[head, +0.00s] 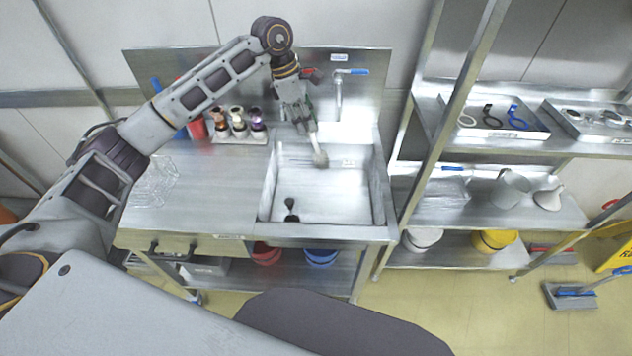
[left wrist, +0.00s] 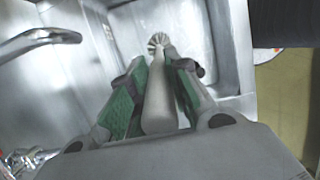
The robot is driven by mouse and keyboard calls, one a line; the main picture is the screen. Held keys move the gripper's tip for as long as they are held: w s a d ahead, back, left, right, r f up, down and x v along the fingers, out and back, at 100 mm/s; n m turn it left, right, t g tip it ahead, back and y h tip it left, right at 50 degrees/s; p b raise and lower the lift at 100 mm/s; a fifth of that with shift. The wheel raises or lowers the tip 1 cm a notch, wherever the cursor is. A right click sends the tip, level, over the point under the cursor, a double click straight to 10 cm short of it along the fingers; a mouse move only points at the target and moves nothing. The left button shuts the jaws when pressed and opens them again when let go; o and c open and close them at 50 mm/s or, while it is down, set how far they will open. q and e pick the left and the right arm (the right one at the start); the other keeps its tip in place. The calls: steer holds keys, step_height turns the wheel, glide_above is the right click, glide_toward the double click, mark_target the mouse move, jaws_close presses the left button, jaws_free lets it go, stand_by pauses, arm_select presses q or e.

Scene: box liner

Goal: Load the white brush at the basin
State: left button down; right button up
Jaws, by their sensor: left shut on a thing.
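The white brush (head: 318,150) hangs head-down over the metal basin (head: 345,205) in the head view. Its pale handle and round bristle head (left wrist: 158,42) show in the left wrist view. My left gripper (head: 303,122) is shut on the brush's handle; its green-padded fingers (left wrist: 155,95) lie on both sides of it. The brush head is over the back part of the basin; I cannot tell whether it touches the bottom. My right gripper is not in view.
A faucet (head: 339,95) stands behind the basin, right of my left gripper. Several bottles (head: 238,121) stand on the counter left of it. A dark drain piece (head: 291,210) lies in the basin's front left. A metal shelf (head: 480,205) stands at the right.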

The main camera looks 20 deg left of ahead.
arm_select(q)
steer(key=shift+r+p, duration=0.65)
steer(key=shift+r, duration=0.55)
steer(key=shift+r+p, duration=0.4)
steer(key=shift+r, duration=0.4)
